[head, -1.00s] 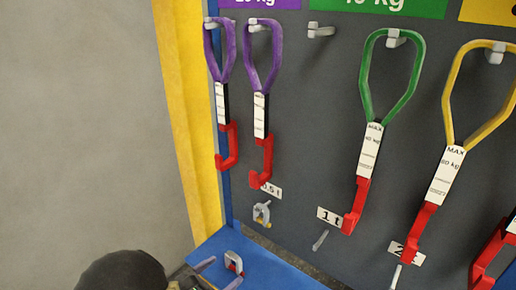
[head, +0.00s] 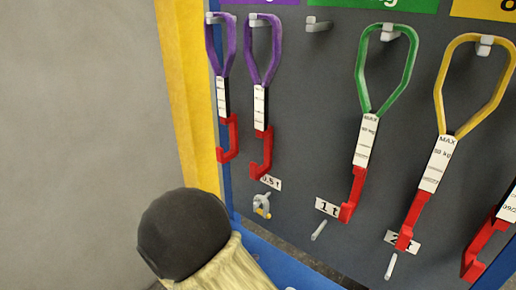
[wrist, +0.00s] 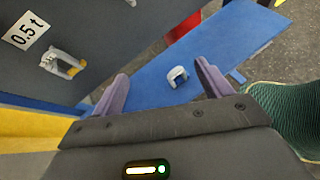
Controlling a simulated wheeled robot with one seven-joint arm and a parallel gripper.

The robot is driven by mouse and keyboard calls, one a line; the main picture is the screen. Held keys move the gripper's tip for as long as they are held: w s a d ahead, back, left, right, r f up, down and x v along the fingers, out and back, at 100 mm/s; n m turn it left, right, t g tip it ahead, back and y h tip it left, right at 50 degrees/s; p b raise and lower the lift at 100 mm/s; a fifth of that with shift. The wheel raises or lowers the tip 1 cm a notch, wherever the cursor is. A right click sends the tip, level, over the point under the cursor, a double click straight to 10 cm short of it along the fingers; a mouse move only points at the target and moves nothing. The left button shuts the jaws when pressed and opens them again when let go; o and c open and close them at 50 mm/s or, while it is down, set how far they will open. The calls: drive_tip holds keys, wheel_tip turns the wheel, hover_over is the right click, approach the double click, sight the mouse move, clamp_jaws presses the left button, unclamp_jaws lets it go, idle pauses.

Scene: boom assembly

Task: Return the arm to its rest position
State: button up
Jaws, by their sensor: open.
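My gripper (wrist: 162,75) shows in the wrist view with its two purple-grey fingers spread and nothing held between them. A small grey shackle (wrist: 178,77) lies on the blue base ledge (wrist: 215,50) beyond the fingertips, apart from them. In the head view, a dark rounded part of my arm (head: 184,233) with a beige sleeve rises at the bottom left, and my fingers are hidden there.
A dark board (head: 310,150) carries purple, green and yellow slings with red hooks on pegs. Another shackle (head: 262,205) hangs by the 0.5 t label; it also shows in the wrist view (wrist: 62,64). A yellow post (head: 185,90) edges the board. Plain grey wall fills the left.

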drive_tip(key=s+d+r+m+g+y, duration=0.25)
drive_tip(key=d+m+y, duration=0.25)
drive_tip(key=d+m, duration=0.45)
drive_tip(key=s+d+r+m+g+y, duration=0.1)
drive_tip(key=s+d+r+m+y, duration=0.4)
drive_tip(key=m, duration=0.8)
wheel_tip(320, 180, up, 13)
drive_tip(key=w+p, duration=0.1)
drive_tip(key=p, duration=1.3)
drive_tip(key=shift+w+d+y, duration=0.3)
drive_tip(key=shift+w+d, duration=0.05)
drive_tip(key=shift+d, duration=0.1)
drive_tip(key=shift+c, duration=0.2)
